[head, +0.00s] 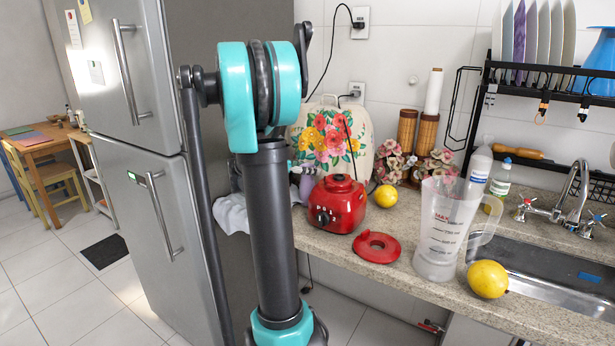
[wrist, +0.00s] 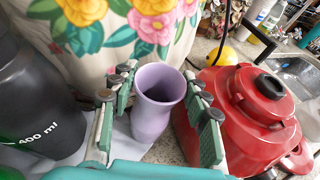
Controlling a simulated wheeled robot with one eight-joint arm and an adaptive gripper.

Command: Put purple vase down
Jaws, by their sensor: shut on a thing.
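The purple vase (wrist: 154,112) stands roughly upright between the green-padded fingers of my gripper (wrist: 160,90) in the wrist view, its open mouth facing the camera. My gripper is shut on it. In the head view the vase (head: 307,186) shows only in part, between my arm and the red blender base, in front of the flowered board. My gripper there is mostly hidden behind my arm. The vase's bottom is hard to see, so I cannot tell whether it touches the granite counter (head: 388,284).
The red blender base (wrist: 245,105) stands close right of the vase. A dark bottle (wrist: 35,105) is close on the left, and the flowered board (wrist: 110,45) is behind. A grey cloth (head: 233,214), lemon (head: 385,196), red lid (head: 377,247) and measuring jug (head: 440,240) are on the counter.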

